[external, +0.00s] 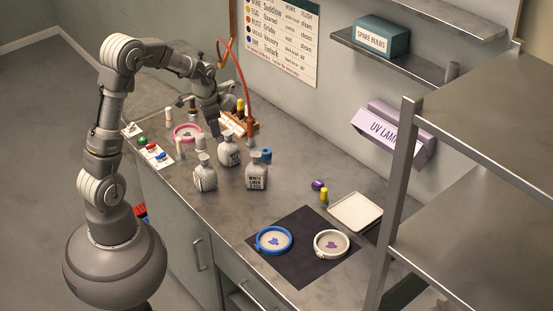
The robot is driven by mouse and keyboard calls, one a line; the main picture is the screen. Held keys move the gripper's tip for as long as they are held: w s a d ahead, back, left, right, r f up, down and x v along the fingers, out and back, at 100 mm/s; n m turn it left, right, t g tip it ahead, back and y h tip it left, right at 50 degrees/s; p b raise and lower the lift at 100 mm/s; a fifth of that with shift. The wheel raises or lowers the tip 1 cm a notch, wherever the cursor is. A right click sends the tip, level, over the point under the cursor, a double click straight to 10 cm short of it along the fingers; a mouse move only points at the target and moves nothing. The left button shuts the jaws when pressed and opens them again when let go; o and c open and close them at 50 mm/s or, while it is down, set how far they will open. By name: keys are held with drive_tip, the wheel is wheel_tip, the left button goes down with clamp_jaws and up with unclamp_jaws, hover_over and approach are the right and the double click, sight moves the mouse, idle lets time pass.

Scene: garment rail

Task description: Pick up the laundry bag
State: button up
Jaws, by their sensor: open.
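I see no laundry bag in the external view. My gripper (214,128) points down over the far left part of the grey bench (290,195). It is open, and nothing shows between its fingers, though they are small and dark here. A pink-rimmed dish (187,132) lies just left of it, and a wooden rack (238,123) with small vials stands just right of it. Whether the fingers touch anything is too small to tell.
Grey labelled bottles (257,172) stand mid-bench. A dark mat (290,268) bears a blue-rimmed dish (274,240) and a white-rimmed dish (331,243). A white tray (355,211) lies at the right. A red hose (243,88) hangs by my gripper. Metal shelving (405,150) fills the right.

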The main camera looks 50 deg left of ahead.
sight(204, 157)
drive_tip(key=shift+g, duration=0.9)
drive_tip(key=s+f, duration=0.1)
drive_tip(key=f, duration=0.1)
drive_tip(key=s+f, duration=0.1)
drive_tip(key=f, duration=0.2)
drive_tip(key=s+f, duration=0.1)
drive_tip(key=f, duration=0.1)
drive_tip(key=shift+s+a+f+b, duration=0.2)
drive_tip(key=shift+s+f+b, duration=0.05)
drive_tip(key=shift+s+b, duration=0.15)
drive_tip(key=f, duration=0.1)
drive_tip(key=f+b, duration=0.1)
drive_tip(key=f, duration=0.1)
drive_tip(key=f+b, duration=0.1)
drive_tip(key=shift+s+f, duration=0.3)
drive_tip(key=shift+w+f, duration=0.1)
drive_tip(key=shift+f, duration=0.2)
drive_tip(key=shift+r, duration=0.1)
clamp_jaws()
